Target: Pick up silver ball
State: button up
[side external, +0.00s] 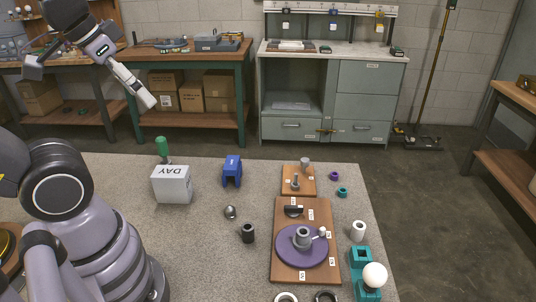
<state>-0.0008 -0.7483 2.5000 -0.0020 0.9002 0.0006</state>
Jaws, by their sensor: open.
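The silver ball (230,212), small and shiny, rests on the grey speckled table (205,255), left of the large wooden board. Nothing covers it. My gripper (146,99) is raised at the upper left, well above and away from the ball. It is open, and I see nothing held in it. The fingers appear nearly edge-on, so the gap between them is hard to make out.
A white DAY box (172,184) and a blue bracket (232,171) stand behind the ball. A black cylinder (248,233) stands close at its front right. A wooden board (328,265) carries a purple disc (290,257). A white ball (375,275) sits on a teal holder (361,258).

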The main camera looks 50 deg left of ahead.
jog(key=w+d+f+n+g+h, duration=0.2)
jog(key=w+f+n+g+h, duration=0.25)
jog(key=f, duration=0.25)
jog(key=n+t+h, duration=0.5)
jog(key=n+h, duration=0.2)
jog(key=n, duration=0.9)
send_over(230, 207)
jog(key=s, duration=0.3)
notch_tip(230, 207, down, 18)
jog(key=a+f+n+t+y, duration=0.1)
jog(key=f+n, duration=0.1)
jog(key=f, duration=0.2)
jog(key=s+a+f+n+t+y, duration=0.1)
jog(key=f+n+t, duration=0.1)
jog(key=f+n, duration=0.1)
jog(key=s+a+f+n+t+y, duration=0.1)
jog(key=a+f+n+t, duration=0.1)
jog(key=f, duration=0.3)
jog(key=shift+s+f+n+y, duration=0.25)
jog(key=shift+f+n, duration=0.1)
jog(key=shift+n, duration=0.3)
jog(key=shift+w+d+f, duration=0.1)
jog(key=shift+f, duration=0.25)
jog(key=x, duration=0.7)
jog(key=shift+c, duration=0.2)
jog(key=c, duration=1)
